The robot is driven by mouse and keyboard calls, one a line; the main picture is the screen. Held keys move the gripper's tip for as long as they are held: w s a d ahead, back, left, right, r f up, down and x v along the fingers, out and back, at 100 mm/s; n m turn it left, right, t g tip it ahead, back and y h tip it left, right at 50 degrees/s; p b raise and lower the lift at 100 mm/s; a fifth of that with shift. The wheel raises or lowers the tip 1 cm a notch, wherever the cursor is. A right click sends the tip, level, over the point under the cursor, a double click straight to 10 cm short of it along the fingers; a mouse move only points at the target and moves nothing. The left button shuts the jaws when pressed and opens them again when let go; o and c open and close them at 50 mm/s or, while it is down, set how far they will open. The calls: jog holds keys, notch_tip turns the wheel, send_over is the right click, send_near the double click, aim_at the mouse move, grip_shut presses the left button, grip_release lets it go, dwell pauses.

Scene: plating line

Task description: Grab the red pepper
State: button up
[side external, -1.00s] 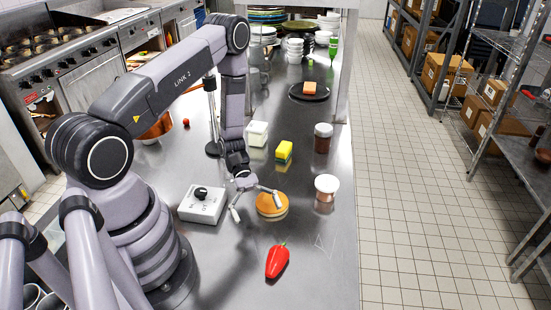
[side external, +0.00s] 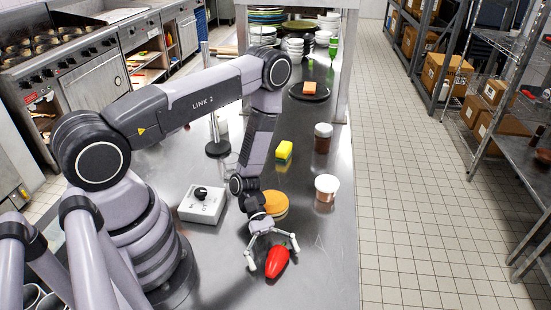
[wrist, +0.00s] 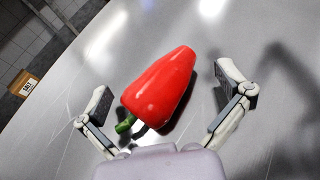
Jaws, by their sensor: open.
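The red pepper (side external: 276,263) lies on the steel counter, with its green stem toward the back right in the side view. In the wrist view the pepper (wrist: 160,90) lies between the two fingers, with its stem toward my gripper's palm. My gripper (side external: 272,262) is open, with one finger on each side of the pepper. In the wrist view both fingers of my gripper (wrist: 168,92) show a gap to the pepper. I cannot tell how high the fingertips are above the counter.
An orange-brown round item (side external: 275,204) sits just behind my gripper. The counter (side external: 325,270) right of the pepper is clear.

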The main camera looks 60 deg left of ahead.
jog(key=shift+c, duration=0.4)
jog(key=c, duration=1.4)
